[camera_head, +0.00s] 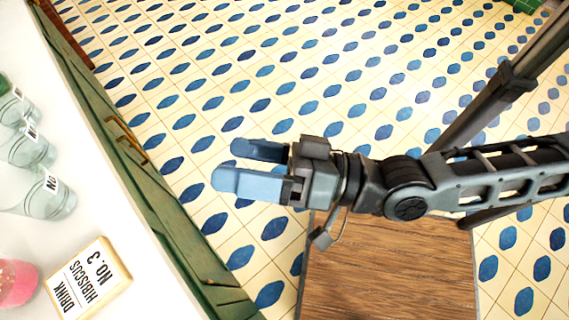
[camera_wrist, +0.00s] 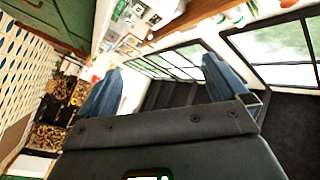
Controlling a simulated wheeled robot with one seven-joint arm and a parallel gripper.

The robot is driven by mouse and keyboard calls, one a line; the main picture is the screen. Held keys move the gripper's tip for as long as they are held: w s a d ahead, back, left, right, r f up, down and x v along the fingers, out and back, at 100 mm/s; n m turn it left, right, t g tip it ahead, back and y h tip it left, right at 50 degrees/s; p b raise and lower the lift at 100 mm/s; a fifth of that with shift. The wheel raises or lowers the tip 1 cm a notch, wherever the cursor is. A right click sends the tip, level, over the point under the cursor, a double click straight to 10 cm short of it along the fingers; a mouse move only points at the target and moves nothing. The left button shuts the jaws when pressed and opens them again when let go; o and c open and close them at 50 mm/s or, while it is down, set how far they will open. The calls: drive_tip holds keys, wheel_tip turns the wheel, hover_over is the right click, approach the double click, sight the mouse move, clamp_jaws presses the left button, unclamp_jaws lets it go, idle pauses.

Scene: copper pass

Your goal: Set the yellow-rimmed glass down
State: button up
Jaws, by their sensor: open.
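My gripper (camera_head: 226,165) is open and empty in the head view, out over the tiled floor to the right of the white counter (camera_head: 105,215). Its two blue fingers also show in the wrist view (camera_wrist: 160,68), apart, with nothing between them. Several clear glasses with labels stand along the counter's left side; the nearest labelled glass (camera_head: 40,197) is cut by no gripper and is well apart from mine. I cannot make out a yellow rim on any glass.
A card reading "DRINK HIBISCUS NO. 3" (camera_head: 90,280) lies on the counter, with a pink item (camera_head: 16,283) beside it at the picture's edge. The green cabinet front (camera_head: 150,190) with brass handles drops from the counter edge. Open floor lies beyond my gripper.

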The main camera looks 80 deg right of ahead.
drive_tip(key=s+d+f+n+g, duration=0.1)
drive_tip(key=s+f+n+g, duration=0.1)
drive_tip(key=s+n, duration=0.1)
drive_tip(key=s+f+n+g+h, duration=0.1)
drive_tip(key=s+n+g, duration=0.1)
drive_tip(key=s+n, duration=0.2)
drive_tip(key=shift+s+d+f+n+g, duration=0.3)
drive_tip(key=shift+s+d+f+g, duration=0.1)
drive_tip(key=shift+s, duration=0.35)
